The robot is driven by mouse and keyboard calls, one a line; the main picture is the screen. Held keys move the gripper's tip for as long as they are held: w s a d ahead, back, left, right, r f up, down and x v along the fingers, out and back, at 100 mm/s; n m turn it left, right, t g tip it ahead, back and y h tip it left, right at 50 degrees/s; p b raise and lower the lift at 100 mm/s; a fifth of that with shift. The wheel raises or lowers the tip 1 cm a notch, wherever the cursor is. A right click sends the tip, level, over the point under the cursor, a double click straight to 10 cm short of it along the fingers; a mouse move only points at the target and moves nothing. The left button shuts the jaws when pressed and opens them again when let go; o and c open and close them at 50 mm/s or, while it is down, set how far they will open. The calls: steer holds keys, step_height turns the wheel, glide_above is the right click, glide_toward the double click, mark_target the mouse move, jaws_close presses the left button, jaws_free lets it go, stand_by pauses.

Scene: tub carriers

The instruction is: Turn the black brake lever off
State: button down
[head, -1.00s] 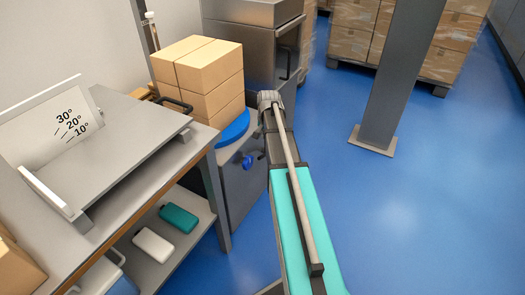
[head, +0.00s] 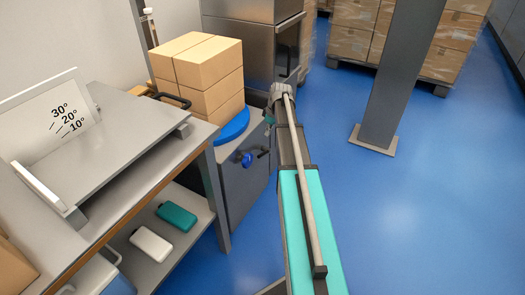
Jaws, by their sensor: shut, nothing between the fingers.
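A small black lever-like part (head: 263,152) sticks out of the grey cabinet-like body (head: 245,185), just right of a blue knob (head: 246,159). It looks like the brake lever, but it is too small to tell its exact position. My arm reaches forward from the bottom of the head view, and its wrist end is above and right of this part. My gripper's fingers are hidden behind the wrist. I cannot see any contact with the lever.
A blue disc (head: 232,126) and stacked cardboard boxes (head: 208,70) are by the cabinet. A grey bench (head: 110,150) with an angle scale stands at left. A grey post (head: 385,110) rises at right. Blue floor (head: 430,190) is open on the right.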

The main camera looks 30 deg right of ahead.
mark_target(263, 154)
steer(key=shift+w+d+f+n+y, duration=0.1)
steer(key=shift+n+y, duration=0.05)
steer(key=shift+n, duration=0.4)
steer(key=shift+w+d+n+y, duration=0.1)
steer(key=shift+n+y, duration=0.05)
steer(key=shift+n, duration=0.4)
steer(key=shift+f, duration=0.15)
steer(key=b+x, duration=0.9)
steer(key=b, duration=0.1)
steer(key=shift+s+f, duration=0.1)
steer(key=shift+f, duration=0.25)
steer(key=shift+s+f, duration=0.1)
steer(key=shift+s, duration=0.05)
